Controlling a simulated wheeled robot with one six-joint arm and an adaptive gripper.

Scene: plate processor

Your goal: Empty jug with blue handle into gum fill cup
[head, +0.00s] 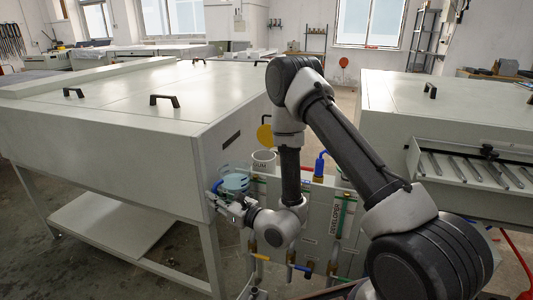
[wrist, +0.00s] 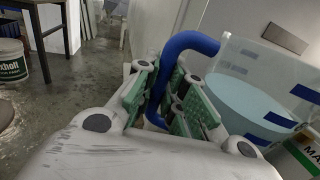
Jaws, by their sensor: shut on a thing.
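The clear jug (head: 235,179) holds light blue liquid and looks roughly upright in the head view, in front of the left machine's side. In the wrist view the jug (wrist: 258,90) is at the right, with dark blue marks on its wall. Its blue handle (wrist: 190,42) passes between the green pads of my gripper (wrist: 172,98), which is shut on it. My gripper (head: 219,201) also shows small at the jug's left in the head view. The white gum fill cup (head: 263,161), lettered "GUM", stands just right of the jug, on the grey unit. Its inside is mostly hidden.
The large left machine (head: 120,140) and the right machine (head: 450,110) flank the grey unit (head: 318,215). A white bucket (wrist: 12,60) stands on the floor.

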